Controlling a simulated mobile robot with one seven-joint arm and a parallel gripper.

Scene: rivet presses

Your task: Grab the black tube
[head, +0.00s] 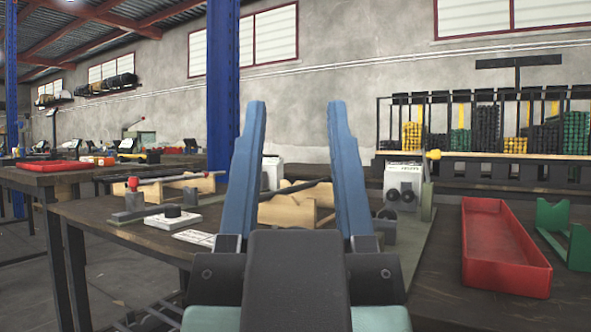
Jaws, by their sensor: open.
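A thin black tube (296,189) rests on light wooden blocks (288,209) on the workbench, seen between my fingers. It lies roughly crosswise, and its ends are partly hidden by the fingers. My gripper (297,110) is open and empty, its two blue fingers pointing up in the picture, wide apart. The tube appears beyond the gripper, with nothing between the fingertips. Another dark tube (165,178) lies on wooden supports farther left.
A red tray (497,247) and a green stand (566,234) are on the right of the bench. Presses (404,190) stand on the bench, one with a yellow knob. A blue post (223,85) rises behind the bench.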

